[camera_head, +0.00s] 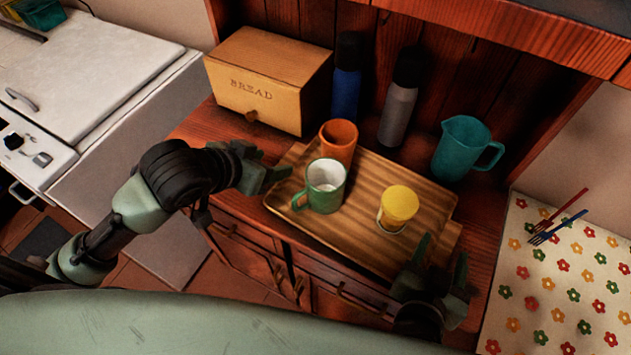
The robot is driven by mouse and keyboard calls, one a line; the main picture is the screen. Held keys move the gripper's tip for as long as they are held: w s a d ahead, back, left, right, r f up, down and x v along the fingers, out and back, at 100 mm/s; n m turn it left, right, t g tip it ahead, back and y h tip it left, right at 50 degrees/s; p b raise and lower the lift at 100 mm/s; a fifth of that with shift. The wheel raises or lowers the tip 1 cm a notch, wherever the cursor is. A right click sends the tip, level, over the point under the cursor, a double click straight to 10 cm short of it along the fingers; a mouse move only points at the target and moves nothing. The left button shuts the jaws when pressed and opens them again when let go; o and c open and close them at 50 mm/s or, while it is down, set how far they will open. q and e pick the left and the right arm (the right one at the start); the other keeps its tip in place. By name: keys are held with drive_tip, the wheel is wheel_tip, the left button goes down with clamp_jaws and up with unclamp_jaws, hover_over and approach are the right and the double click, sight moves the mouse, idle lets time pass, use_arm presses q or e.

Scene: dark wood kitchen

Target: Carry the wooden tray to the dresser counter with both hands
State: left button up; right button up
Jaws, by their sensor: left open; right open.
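The wooden tray (375,177) lies on the dresser counter (208,125). On it stand an orange cup (338,140), a green mug (324,187) with a white inside, and a small jar with a yellow lid (398,205). My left gripper (279,177) is open at the tray's left end, close to its handle; I cannot tell whether it touches. My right gripper (436,258) is open near the tray's right front corner and hides part of that end. Neither gripper holds anything.
A bread box (262,85), a blue bottle (346,80), a grey bottle (398,105) and a teal pitcher (462,148) stand behind the tray. A white stove (85,70) is at left. A flowered cloth (560,280) with forks (560,222) is at right.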

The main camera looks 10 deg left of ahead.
drive_tip(key=shift+v, duration=1.55)
